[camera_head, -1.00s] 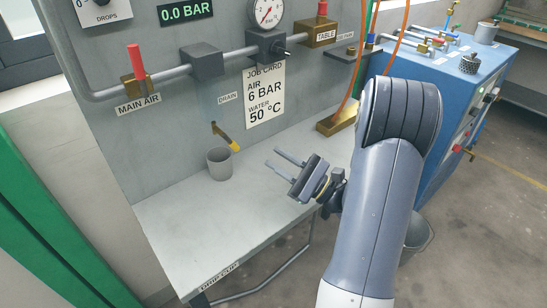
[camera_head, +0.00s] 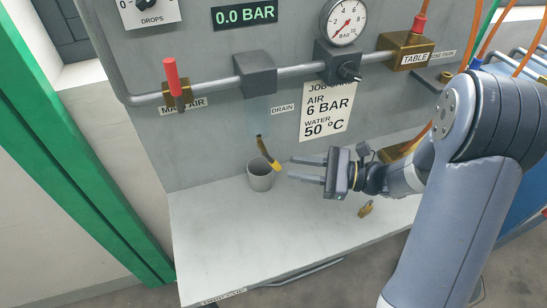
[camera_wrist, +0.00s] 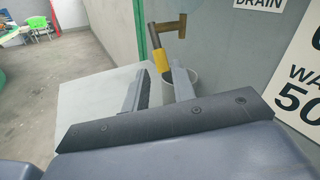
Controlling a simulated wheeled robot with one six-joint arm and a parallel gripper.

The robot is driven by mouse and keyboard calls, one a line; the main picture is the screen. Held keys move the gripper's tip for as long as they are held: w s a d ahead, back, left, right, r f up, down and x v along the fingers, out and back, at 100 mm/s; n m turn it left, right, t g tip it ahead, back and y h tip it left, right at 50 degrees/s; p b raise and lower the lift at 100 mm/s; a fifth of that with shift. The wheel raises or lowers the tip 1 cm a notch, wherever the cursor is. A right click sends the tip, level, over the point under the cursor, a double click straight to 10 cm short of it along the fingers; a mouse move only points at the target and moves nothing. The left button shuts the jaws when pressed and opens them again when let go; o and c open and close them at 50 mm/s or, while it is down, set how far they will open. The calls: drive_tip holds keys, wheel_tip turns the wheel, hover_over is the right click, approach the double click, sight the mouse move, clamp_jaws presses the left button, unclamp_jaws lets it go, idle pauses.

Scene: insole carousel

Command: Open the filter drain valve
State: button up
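The drain valve is a small brass valve (camera_wrist: 172,27) with a yellow-ended lever (camera_head: 269,157) slanting down and to the right from the panel, under the filter (camera_head: 255,75) and left of the DRAIN label (camera_head: 283,108). A grey cup (camera_head: 260,178) stands on the bench below it. My gripper (camera_head: 291,169) is open and empty, its two fingers pointing left, with the tips just right of the lever's yellow end. In the wrist view the yellow end shows in line with the gap between the fingertips (camera_wrist: 160,75). Whether they touch it I cannot tell.
A gauge (camera_head: 344,20), a red main air lever (camera_head: 171,76) and a table valve (camera_head: 405,47) sit on the pipe above. The display (camera_head: 244,15) reads 0.0 BAR. A padlock (camera_head: 366,208) lies on the bench (camera_head: 230,245); its front is clear.

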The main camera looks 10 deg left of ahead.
sight(279, 165)
drive_tip(key=a, duration=0.8)
drive_tip(key=shift+a+p, duration=0.1)
drive_tip(key=shift+p, duration=0.2)
drive_tip(key=shift+c, duration=0.2)
clamp_jaws()
